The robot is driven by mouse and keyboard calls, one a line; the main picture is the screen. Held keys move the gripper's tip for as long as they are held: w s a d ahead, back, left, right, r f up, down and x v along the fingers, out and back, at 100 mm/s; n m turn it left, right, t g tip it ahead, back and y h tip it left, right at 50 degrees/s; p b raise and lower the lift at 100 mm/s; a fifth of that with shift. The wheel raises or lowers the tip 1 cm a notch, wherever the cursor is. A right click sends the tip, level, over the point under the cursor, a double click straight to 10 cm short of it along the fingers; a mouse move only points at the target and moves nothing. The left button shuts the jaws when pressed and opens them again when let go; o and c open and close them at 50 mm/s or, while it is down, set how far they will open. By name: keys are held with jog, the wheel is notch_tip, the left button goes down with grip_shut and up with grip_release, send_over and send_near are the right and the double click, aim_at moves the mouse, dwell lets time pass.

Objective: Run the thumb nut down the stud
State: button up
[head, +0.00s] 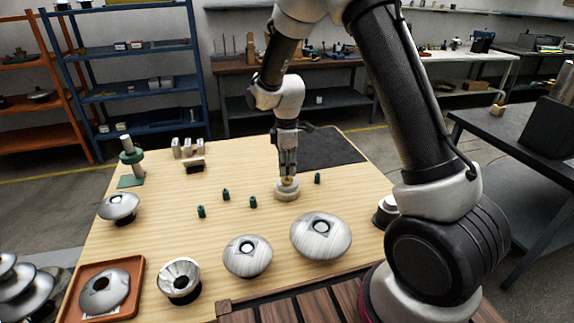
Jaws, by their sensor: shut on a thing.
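My gripper (287,176) points straight down over the table, its fingers closed on a small brass-yellow thumb nut (288,181). The nut sits at the top centre of a pale grey round base (287,194) standing on the wooden table (180,228). The stud is hidden by the nut and the fingers. I cannot tell from this distance how high the nut sits on it.
Several small dark green pegs (253,202) stand around the base. Silver domed discs (248,257) (321,237) and a silver cup (180,280) line the front. A brown tray (66,297) holds another disc. A green-collared post (130,157) stands back left. A dark mat (330,147) lies behind.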

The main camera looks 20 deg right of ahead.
jog(key=shift+f, duration=1.1)
jog(key=o, duration=0.9)
jog(key=shift+o, duration=0.2)
jog(key=shift+r, duration=0.1)
notch_tip(320, 180, up, 12)
